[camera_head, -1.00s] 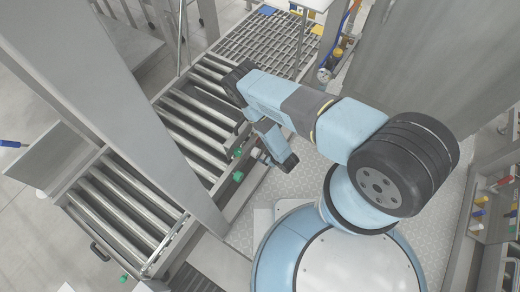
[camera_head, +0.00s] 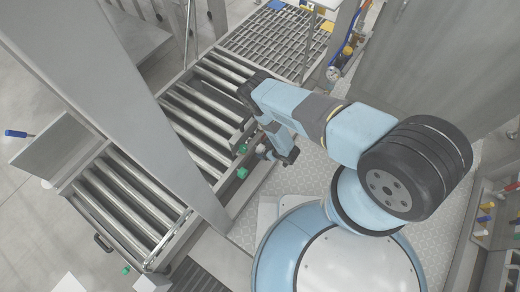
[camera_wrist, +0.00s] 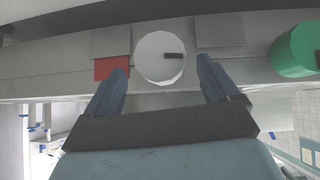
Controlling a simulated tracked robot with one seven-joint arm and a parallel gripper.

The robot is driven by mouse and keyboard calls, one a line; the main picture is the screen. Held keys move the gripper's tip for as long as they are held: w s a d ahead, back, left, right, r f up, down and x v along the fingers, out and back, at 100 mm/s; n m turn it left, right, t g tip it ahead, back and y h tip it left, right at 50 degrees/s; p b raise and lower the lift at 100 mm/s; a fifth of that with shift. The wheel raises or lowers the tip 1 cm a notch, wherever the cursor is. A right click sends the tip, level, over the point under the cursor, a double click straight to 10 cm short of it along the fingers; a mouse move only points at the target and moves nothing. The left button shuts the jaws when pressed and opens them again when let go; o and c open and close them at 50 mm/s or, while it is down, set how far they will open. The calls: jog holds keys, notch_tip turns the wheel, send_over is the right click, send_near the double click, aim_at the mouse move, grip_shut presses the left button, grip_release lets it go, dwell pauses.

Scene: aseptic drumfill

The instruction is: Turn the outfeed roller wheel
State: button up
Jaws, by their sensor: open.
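In the wrist view a pale round disc (camera_wrist: 157,60) with a short dark bar on its face is fixed to a grey frame. It looks like the outfeed roller wheel. My gripper (camera_wrist: 161,74) is open, with one dark blue finger on either side of the disc's lower part. I cannot tell whether the fingers touch it. A green cylindrical knob (camera_wrist: 296,50) is at the right, outside the fingers. In the head view my gripper (camera_head: 263,152) points at the conveyor's side, close to two green knobs (camera_head: 242,173). The disc cannot be made out there.
The roller conveyor (camera_head: 192,140) runs along the left of my arm, with a second roller section (camera_head: 128,205) beyond a tall grey post (camera_head: 120,90). A grating (camera_head: 275,38) lies at the back. A red patch (camera_wrist: 112,68) is left of the disc. Patterned floor is open beside my base.

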jog(key=shift+x, duration=2.15)
jog(key=shift+c, duration=0.4)
jog(key=c, duration=0.9)
jog(key=shift+o, duration=0.2)
jog(key=shift+d+n+t+h, duration=0.2)
jog(key=shift+n+t+h, duration=0.4)
jog(key=shift+t, duration=0.5)
jog(key=o, duration=0.9)
jog(key=shift+o, duration=0.2)
jog(key=shift+a, duration=0.1)
